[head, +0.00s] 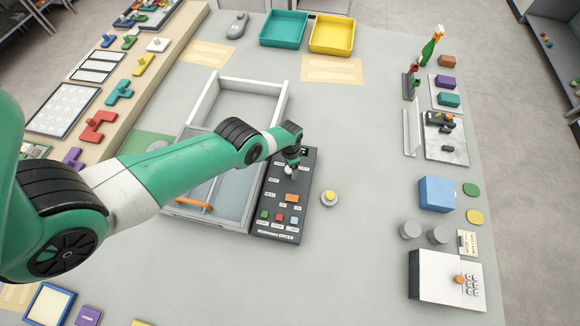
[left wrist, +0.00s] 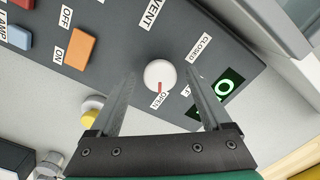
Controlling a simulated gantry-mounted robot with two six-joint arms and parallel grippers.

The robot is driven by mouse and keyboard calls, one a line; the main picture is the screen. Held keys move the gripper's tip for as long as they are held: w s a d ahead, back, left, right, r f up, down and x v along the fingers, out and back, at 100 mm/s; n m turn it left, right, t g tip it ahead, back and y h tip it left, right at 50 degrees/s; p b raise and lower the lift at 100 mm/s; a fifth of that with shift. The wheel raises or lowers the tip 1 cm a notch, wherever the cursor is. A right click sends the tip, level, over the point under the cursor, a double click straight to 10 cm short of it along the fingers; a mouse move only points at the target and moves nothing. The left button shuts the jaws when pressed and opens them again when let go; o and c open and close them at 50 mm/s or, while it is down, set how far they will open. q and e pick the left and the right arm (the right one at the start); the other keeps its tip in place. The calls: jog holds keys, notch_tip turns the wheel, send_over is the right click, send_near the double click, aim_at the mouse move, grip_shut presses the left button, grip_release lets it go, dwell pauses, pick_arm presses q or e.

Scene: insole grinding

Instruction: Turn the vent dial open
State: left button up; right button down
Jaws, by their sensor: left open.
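The vent dial (left wrist: 158,72) is a round white knob on the dark control panel (left wrist: 215,55). Its red mark points at the OPEN label (left wrist: 157,101); the CLOSED label (left wrist: 200,47) is on its other side. My left gripper (left wrist: 161,80) is open, with one finger on each side of the dial. Gaps show between the fingers and the knob. In the head view my left gripper (head: 291,164) is over the upper part of the panel (head: 273,198) and partly hides the dial. My right gripper is not in view.
The panel also has an orange switch (left wrist: 81,48) with ON and OFF labels, and a green lit display (left wrist: 217,93). A yellow button (head: 329,198) stands right of the panel. A clear-fronted cabinet (head: 232,192) adjoins its left side. The table's middle right is clear.

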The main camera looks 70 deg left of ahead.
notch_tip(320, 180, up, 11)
jog(key=p, duration=1.1)
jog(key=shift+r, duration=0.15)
